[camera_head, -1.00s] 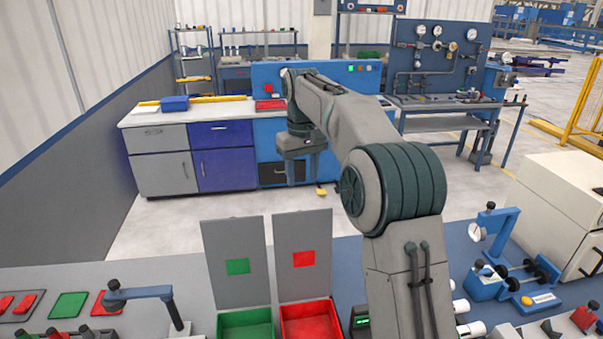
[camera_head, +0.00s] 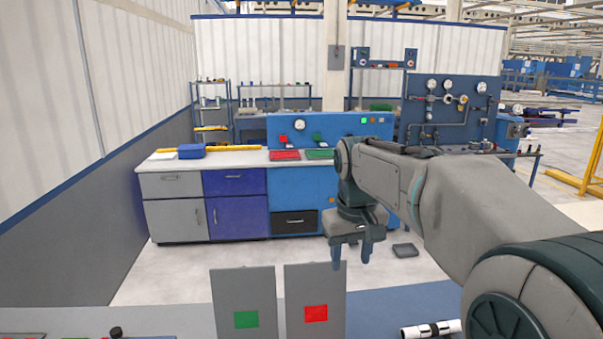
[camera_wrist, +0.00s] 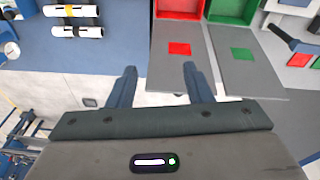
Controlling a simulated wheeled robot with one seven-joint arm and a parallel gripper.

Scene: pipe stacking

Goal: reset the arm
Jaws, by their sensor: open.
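My gripper (camera_head: 351,255) hangs at the end of my arm in the head view, fingers pointing down and apart. It is above and beyond the two grey panels, a little right of the panel with the red square (camera_head: 316,313). In the wrist view my gripper (camera_wrist: 158,78) shows two blue fingers spread wide with nothing between them. The panel with the green square (camera_head: 246,319) stands to the left of the red one.
A red bin (camera_wrist: 180,8) and a green bin (camera_wrist: 231,10) adjoin the panels. White pipes (camera_wrist: 76,31) lie on the blue table (camera_wrist: 125,40). A workbench (camera_head: 235,205) stands at the back with open floor before it. A yellow rail (camera_head: 590,165) is far right.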

